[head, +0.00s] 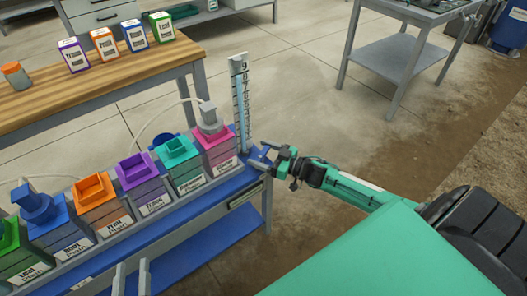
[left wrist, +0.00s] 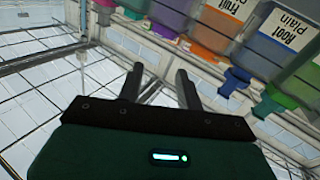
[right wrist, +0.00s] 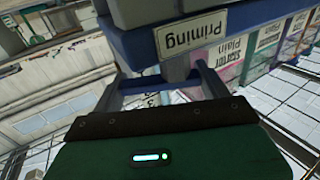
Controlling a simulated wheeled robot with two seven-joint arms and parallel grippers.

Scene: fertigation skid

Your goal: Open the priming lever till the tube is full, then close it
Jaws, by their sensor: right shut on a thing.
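The upright sight tube (head: 240,105) with scale marks stands at the right end of the blue skid. Pale blue shows along most of its length; the exact level is too small to read. The blue priming lever (head: 258,159) is at the skid's right end, below the tube, largely hidden by my right gripper (head: 265,156). That gripper is shut on it. In the right wrist view, the fingers (right wrist: 160,74) reach under the "Priming" label (right wrist: 191,37). My left gripper (head: 131,268) is open and empty at the skid's front; its fingers stand apart in the left wrist view (left wrist: 158,75).
A row of labelled tanks with coloured tops, including a pink one (head: 219,147) and a purple one (head: 150,187), fills the skid. Several labelled jugs stand on a wooden bench (head: 110,87) behind. A grey cart (head: 390,62) stands at the back right. The floor between is clear.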

